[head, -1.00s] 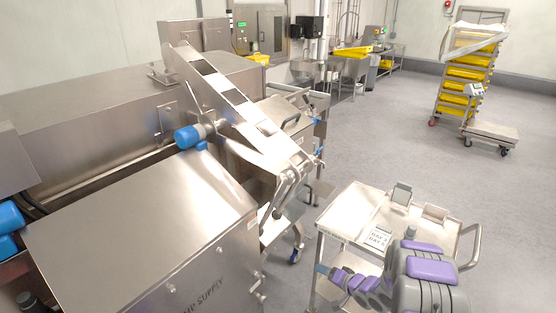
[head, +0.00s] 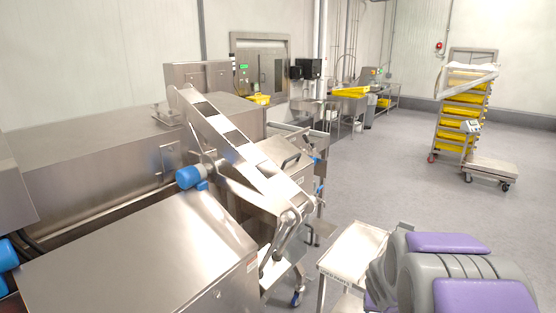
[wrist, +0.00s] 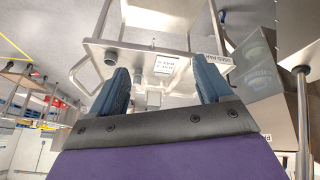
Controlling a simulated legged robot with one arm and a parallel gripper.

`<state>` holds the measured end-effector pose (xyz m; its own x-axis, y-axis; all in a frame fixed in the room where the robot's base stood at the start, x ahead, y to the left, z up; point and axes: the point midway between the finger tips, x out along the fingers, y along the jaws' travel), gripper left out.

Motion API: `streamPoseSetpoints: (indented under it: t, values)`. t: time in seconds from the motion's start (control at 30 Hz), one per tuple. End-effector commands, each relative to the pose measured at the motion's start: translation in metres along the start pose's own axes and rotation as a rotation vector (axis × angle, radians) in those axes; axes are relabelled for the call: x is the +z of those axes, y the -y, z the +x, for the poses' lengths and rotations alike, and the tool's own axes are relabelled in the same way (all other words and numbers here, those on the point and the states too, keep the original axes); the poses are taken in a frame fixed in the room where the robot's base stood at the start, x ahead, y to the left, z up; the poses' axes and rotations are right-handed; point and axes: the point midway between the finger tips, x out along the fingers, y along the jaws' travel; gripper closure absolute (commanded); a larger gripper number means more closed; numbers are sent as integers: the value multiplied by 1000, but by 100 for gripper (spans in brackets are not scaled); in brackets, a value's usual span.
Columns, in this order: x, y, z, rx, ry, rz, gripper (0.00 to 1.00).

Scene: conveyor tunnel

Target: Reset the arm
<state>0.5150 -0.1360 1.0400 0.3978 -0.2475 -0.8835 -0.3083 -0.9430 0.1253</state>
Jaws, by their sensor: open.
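My gripper (wrist: 162,74) shows in the wrist view as two dark blue fingers, spread apart and holding nothing. My purple and grey arm is folded up large at the bottom right of the head view, where the gripper itself is not visible.
A large steel machine (head: 130,250) with a sloped conveyor (head: 232,145) and blue motor (head: 189,177) fills the left. A rack of yellow trays (head: 460,110) and a low platform cart (head: 493,168) stand at the back right. The grey floor between is clear.

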Motion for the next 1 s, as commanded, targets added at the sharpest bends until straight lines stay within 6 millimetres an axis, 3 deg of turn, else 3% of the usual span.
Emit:
streamPoseSetpoints:
  t: [0.03, 0.27, 0.63, 0.83, 1.0]
  values:
    - [10, -2, -19, 13, 22, -7, 21]
    - [77, -8, -92, 37, 182, -57, 21]
    - [212, 3, -201, -70, 463, -192, 21]
    - [268, 9, -239, -146, 570, -269, 21]
    - [277, 10, -245, -161, 590, -283, 21]
